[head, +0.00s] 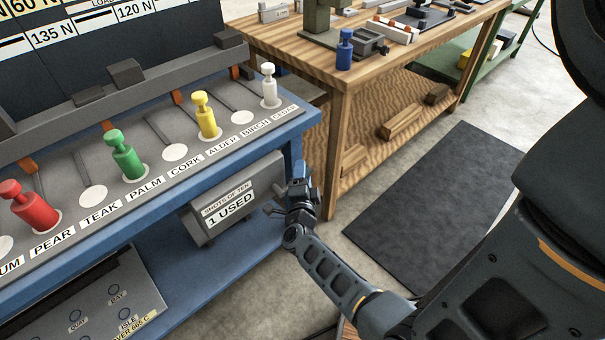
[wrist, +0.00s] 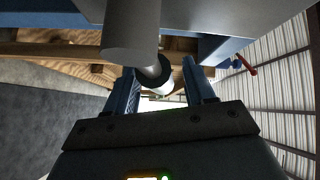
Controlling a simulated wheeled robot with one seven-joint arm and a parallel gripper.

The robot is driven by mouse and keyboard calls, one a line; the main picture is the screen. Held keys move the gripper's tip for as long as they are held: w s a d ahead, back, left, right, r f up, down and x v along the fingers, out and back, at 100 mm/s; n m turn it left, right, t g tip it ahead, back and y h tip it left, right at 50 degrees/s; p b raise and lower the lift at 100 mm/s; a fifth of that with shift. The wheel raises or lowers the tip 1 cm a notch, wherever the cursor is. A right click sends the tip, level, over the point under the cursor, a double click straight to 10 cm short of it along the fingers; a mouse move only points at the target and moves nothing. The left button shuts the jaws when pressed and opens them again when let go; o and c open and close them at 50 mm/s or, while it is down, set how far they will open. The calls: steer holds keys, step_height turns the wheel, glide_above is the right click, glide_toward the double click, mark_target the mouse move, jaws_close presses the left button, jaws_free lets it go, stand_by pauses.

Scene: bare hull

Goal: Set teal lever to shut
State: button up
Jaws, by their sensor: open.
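I cannot make out a teal lever in either view. My gripper (head: 300,178) is at the right end of the blue bench (head: 290,135), beside the grey sign reading "SHOTS OF TEN 1 USED" (head: 232,208). In the wrist view my gripper (wrist: 163,80) is open, its two blue fingers apart. A pale grey cylinder (wrist: 130,38) with a dark collar and a white end hangs in front of the jaws and partly between them in the picture. I cannot tell whether it touches the fingers.
Red (head: 32,208), green (head: 126,156), yellow (head: 205,115) and white (head: 269,87) pegs stand on the bench's labelled ledge. A wooden workbench (head: 335,80) with a blue peg (head: 344,50) stands behind. A dark mat (head: 435,205) lies on the floor. A red handle (wrist: 246,66) shows in the wrist view.

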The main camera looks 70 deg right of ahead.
steer(key=shift+d, duration=0.3)
jaws_close()
stand_by(0.4)
